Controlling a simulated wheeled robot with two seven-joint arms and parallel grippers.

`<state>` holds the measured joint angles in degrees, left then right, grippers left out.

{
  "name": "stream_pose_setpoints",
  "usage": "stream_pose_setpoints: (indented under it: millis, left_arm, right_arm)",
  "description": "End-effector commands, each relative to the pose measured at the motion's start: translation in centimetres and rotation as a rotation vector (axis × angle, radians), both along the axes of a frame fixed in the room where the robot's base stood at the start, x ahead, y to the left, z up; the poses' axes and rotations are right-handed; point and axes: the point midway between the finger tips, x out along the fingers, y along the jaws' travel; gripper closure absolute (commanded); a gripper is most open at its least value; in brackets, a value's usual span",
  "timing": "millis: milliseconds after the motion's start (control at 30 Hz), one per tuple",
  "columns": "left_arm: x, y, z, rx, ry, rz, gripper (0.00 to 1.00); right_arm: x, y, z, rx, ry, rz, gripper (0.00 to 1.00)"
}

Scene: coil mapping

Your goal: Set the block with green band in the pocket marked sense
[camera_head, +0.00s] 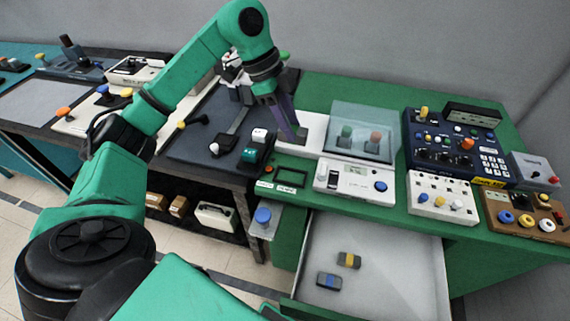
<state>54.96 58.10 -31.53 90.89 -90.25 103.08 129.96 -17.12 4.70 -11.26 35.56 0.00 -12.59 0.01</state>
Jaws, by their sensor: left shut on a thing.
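My left gripper (298,132) points down over the back left of the green bench, beside a white box. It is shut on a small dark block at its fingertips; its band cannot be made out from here. A black-framed recess (291,177) lies in the green bench top, in front of and below the gripper. Small labels (286,189) sit at its front, too small to read. In the open drawer lie a block with a yellow band (349,260) and a block with a blue band (329,281). My right gripper is not in view.
A white device with a blue knob (353,179) stands right of the recess, with a clear cover (361,131) behind it. A blue control panel (452,143) is further right. The open drawer (390,275) juts out in front.

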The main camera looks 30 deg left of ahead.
Motion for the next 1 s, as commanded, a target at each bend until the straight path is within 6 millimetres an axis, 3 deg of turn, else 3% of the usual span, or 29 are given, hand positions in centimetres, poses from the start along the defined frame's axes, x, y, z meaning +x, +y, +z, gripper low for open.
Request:
stream_pose_setpoints:
  millis: [100,300,600,900,933,1000]
  left_arm:
    - [-0.1,0.1,-4.1,0.001,0.007,0.002,1.0]
    - [0.0,0.0,-9.5,0.0,0.002,0.001,1.0]
    - [0.0,0.0,-14.1,-0.001,0.0,0.001,1.0]
    - [0.1,0.1,-14.5,0.0,-0.003,0.001,1.0]
    - [0.1,0.1,-14.6,0.0,-0.003,0.001,0.59]
    - [0.1,0.1,-14.5,-0.001,-0.002,0.001,0.33]
  right_arm:
    - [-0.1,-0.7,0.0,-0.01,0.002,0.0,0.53]
    - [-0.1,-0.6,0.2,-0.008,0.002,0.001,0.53]
    - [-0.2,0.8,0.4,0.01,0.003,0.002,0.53]
    - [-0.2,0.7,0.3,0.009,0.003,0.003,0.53]
    - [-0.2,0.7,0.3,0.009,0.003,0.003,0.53]
    - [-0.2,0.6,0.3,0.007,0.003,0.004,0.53]
